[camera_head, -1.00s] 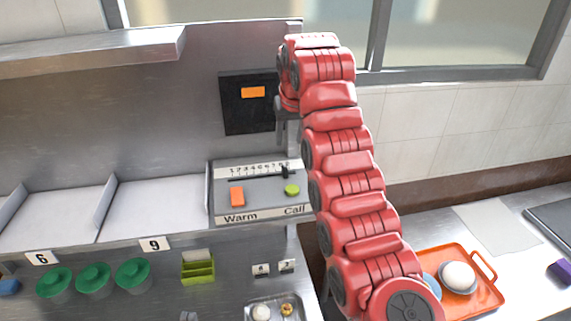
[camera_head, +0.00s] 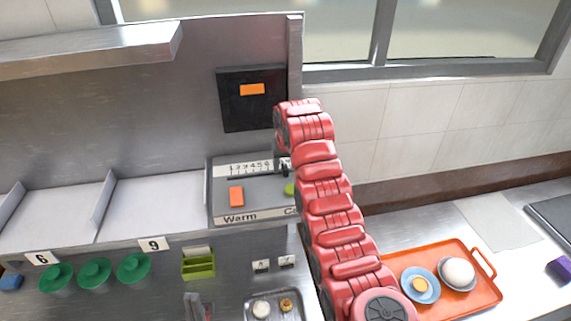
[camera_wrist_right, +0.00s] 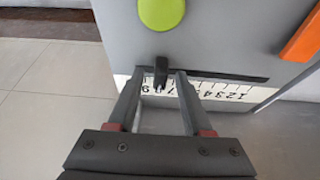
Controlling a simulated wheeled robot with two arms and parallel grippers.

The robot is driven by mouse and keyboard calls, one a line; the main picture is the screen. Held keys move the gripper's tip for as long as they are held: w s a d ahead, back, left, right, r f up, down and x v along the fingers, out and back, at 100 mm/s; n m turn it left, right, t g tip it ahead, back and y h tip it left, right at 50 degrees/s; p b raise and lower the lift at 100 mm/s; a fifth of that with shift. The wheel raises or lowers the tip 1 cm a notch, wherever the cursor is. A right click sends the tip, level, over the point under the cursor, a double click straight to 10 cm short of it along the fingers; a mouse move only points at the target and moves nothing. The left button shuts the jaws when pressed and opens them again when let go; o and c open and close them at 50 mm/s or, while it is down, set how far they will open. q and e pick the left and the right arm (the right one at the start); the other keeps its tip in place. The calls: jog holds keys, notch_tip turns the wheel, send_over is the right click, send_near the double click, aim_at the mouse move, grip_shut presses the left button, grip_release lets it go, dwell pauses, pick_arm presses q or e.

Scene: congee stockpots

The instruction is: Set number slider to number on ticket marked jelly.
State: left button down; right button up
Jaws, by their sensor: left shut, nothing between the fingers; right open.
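The number slider is a black knob (camera_wrist_right: 160,72) on a slot along a printed number scale (camera_wrist_right: 215,90) on the grey control box (camera_head: 222,200). The knob stands near the scale's high end, around 7 to 9; its exact number is unclear. My right gripper (camera_wrist_right: 158,77) is open, its fingertips on either side of the knob; I cannot tell if they touch it. In the head view my right arm partly covers the scale's high end. My left gripper (camera_head: 198,307) is shut and empty at the bottom edge. I can read no ticket marked jelly.
The box has an orange Warm button (camera_head: 237,197) and a green Call button (camera_wrist_right: 161,12). A black panel (camera_head: 235,112) with an orange tag hangs behind. Small number cards (camera_head: 261,266), green lids (camera_head: 95,272), a green holder (camera_head: 199,268) and an orange tray (camera_head: 480,298) stand nearby.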

jog(key=shift+s+r, duration=0.1)
jog(key=shift+c, duration=1.1)
grip_shut()
